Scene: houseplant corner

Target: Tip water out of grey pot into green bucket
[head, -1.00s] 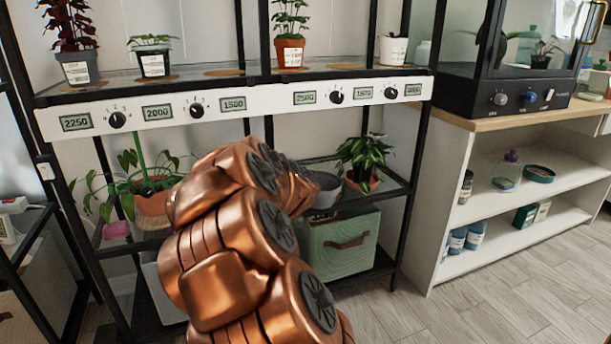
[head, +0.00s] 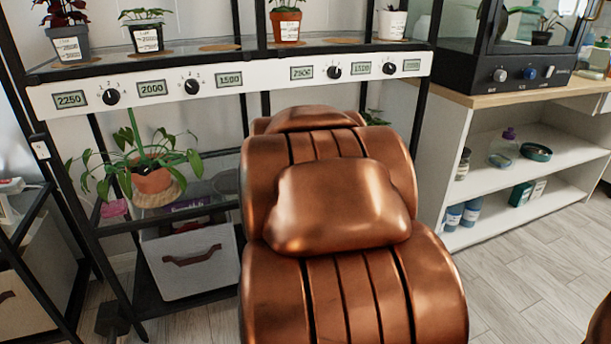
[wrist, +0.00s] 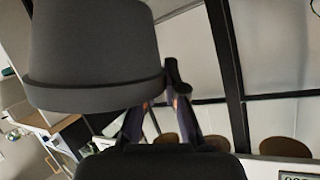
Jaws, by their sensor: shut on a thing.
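The grey pot (wrist: 95,50) fills the upper left of the wrist view, dark and close to the camera. Its thicker rim band is on the side towards the bottom of the picture. My gripper (wrist: 163,103) is shut on the grey pot at its right edge. The inside of the pot and any water are hidden. In the head view my copper arm covers the middle and hides the gripper. I see no green bucket in either current view.
A shelf rack with a white dial panel (head: 240,88) stands ahead, with potted plants above. A trailing plant (head: 150,170) sits on the lower left shelf, above a pale fabric box (head: 192,262). A white cabinet (head: 445,175) stands right; floor there is clear.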

